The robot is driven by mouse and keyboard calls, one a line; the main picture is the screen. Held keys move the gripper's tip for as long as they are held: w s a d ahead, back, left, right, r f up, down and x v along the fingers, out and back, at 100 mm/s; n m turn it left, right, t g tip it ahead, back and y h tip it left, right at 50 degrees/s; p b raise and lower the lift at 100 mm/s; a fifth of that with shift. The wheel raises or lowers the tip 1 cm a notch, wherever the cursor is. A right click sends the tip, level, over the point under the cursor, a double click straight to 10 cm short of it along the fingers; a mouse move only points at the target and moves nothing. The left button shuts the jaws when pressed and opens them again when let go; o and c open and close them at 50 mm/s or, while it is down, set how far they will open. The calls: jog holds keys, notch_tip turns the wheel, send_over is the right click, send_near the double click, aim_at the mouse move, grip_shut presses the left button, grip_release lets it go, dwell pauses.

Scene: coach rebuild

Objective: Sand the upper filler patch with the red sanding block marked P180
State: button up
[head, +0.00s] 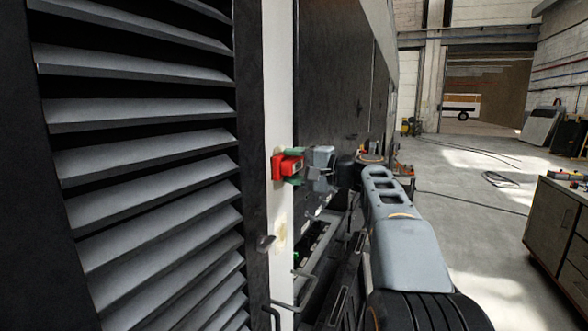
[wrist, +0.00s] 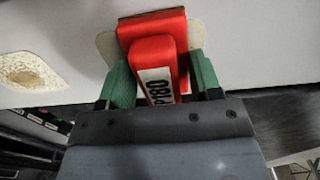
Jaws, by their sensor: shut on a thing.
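The red sanding block (head: 279,167) is held up against the white vertical panel strip. In the wrist view the red block (wrist: 152,27) shows its P180 label, upside-down to sideways. My gripper (head: 293,166) has green fingers, shut on the block's grip from both sides; they also show in the wrist view (wrist: 162,72). The upper filler patch (wrist: 107,44) is a pale beige area mostly hidden behind the block, with edges showing on both sides. The block looks flat on it, though exact contact cannot be told. The lower filler patch (head: 280,236) is uncovered and rough-looking.
A black louvred grille (head: 145,160) fills the left of the head view. An open dark bay lies right of the strip.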

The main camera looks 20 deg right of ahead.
aim_at(280, 189)
jog(key=shift+r+p, duration=1.55)
jog(key=shift+r, duration=0.85)
jog(key=shift+f, duration=0.1)
jog(key=shift+f+b, duration=5.4)
jog(key=shift+f, duration=0.2)
jog(key=shift+s, duration=0.1)
jog(key=shift+b+v, duration=0.45)
jog(key=shift+v, duration=2.45)
jog(key=shift+d+r, duration=0.1)
jog(key=shift+v, duration=1.45)
